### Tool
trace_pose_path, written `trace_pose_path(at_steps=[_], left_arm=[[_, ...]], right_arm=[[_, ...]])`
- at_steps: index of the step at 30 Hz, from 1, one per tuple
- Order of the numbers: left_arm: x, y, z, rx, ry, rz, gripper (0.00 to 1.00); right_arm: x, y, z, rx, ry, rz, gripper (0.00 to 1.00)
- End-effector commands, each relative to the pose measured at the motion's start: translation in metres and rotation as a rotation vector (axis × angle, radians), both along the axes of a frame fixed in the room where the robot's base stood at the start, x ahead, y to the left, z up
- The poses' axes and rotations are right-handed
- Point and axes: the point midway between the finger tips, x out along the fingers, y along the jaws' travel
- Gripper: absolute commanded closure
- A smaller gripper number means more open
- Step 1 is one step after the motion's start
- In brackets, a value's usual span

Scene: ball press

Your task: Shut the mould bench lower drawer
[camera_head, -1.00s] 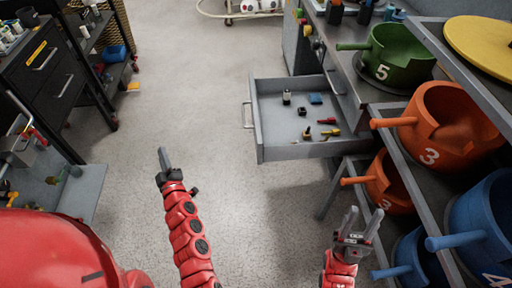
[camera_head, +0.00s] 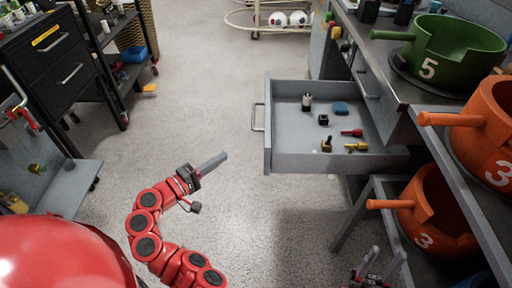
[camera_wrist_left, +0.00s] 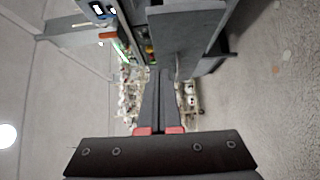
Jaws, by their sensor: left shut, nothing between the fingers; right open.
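The grey lower drawer (camera_head: 318,162) of the mould bench (camera_head: 392,78) stands pulled out to the left in the head view, with several small items in it. Its handle (camera_head: 258,117) is on its left face. My left gripper (camera_head: 224,156) is shut and empty, to the left of the drawer and apart from it, pointing towards it. In the left wrist view the shut fingers (camera_wrist_left: 158,75) show in the middle, with a grey panel above them that may be the drawer. My right gripper (camera_head: 378,262) is open and empty below the drawer at the bottom edge.
A rack on the right holds orange moulds (camera_head: 420,212), and a green mould (camera_head: 450,48) sits on the bench. A black cabinet (camera_head: 50,60) stands at the left. The floor (camera_head: 195,100) left of the drawer is clear.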

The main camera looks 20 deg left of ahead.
Motion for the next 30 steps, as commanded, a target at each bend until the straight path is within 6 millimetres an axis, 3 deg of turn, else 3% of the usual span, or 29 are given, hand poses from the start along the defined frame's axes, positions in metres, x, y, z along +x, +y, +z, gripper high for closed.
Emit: trace_pose_path(at_steps=[12, 21, 30], left_arm=[[0.076, -0.045, 0.000, 0.000, 0.001, -0.006, 1.00], [0.085, -0.078, -0.001, -0.001, 0.003, -0.001, 1.00], [0.086, -0.080, 0.000, 0.000, 0.001, 0.002, 1.00]], right_arm=[[0.000, 0.000, -0.002, 0.000, 0.000, 0.000, 0.55], [0.000, 0.000, -0.001, 0.000, 0.000, 0.000, 0.55], [0.000, 0.000, -0.001, 0.000, 0.000, 0.000, 0.55]])
